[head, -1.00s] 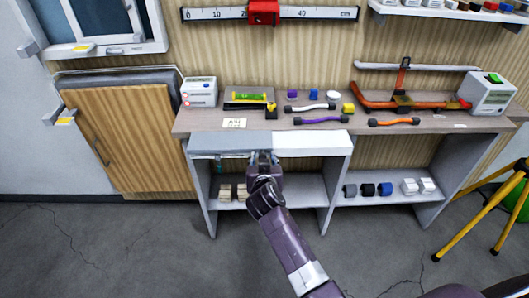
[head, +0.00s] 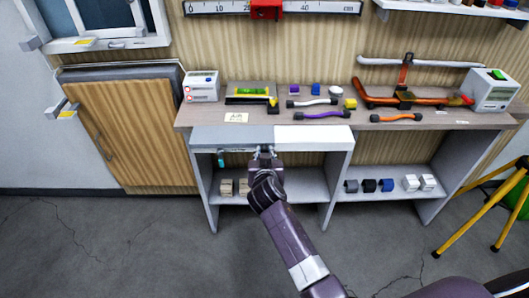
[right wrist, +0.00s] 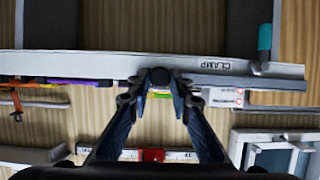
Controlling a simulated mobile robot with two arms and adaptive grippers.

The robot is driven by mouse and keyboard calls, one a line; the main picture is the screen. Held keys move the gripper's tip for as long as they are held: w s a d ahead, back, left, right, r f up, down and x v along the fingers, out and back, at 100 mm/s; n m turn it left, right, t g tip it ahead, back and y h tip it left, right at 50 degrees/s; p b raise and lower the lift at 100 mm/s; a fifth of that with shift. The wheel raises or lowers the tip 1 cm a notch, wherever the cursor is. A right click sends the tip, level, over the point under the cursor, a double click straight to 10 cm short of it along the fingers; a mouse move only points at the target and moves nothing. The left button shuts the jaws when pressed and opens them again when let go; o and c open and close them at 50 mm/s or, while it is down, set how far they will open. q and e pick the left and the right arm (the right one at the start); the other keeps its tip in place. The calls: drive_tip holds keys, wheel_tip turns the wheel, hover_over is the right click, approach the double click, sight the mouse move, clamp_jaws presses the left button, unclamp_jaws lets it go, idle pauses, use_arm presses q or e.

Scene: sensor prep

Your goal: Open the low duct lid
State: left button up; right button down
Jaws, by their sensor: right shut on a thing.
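A low duct runs along the front of the bench, below its top. Its left part is a grey panel (head: 230,136), which I take for the low duct lid; its right part is a white panel (head: 312,133). My right gripper (head: 265,152) is at the front edge, by the joint between the two panels. In the right wrist view its fingers (right wrist: 160,84) are shut around a small dark round piece at the rail's edge; the contact itself is partly hidden. I cannot tell how far the lid is raised. My left gripper is not in view.
A teal piece (head: 221,159) hangs below the left end. Tools, cables and an orange pipe (head: 430,101) are on the bench top (head: 200,115). A yellow stand (head: 475,205) is at the right.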

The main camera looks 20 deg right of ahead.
drive_tip(key=s+d+p, duration=0.1)
drive_tip(key=d, duration=0.3)
drive_tip(key=s+d+p, duration=0.1)
drive_tip(key=d+p, duration=0.1)
drive_tip(key=d, duration=0.3)
drive_tip(key=s+d+p, duration=0.2)
drive_tip(key=d, duration=0.2)
drive_tip(key=shift+d+r, duration=0.25)
drive_tip(key=shift+r, duration=0.05)
drive_tip(key=s+d+p, duration=0.1)
drive_tip(key=d, duration=0.2)
drive_tip(key=s+d+p, duration=0.1)
drive_tip(key=d, duration=0.3)
drive_tip(key=s+d, duration=0.1)
drive_tip(key=d, duration=0.3)
drive_tip(key=shift+s+d+f+p, duration=0.1)
drive_tip(key=shift+d+f+p, duration=0.15)
drive_tip(key=shift+p, duration=0.15)
drive_tip(key=c, duration=1.7)
unclamp_jaws()
drive_tip(key=shift+f, duration=0.1)
drive_tip(key=shift+c, duration=0.2)
drive_tip(key=v, duration=1.2)
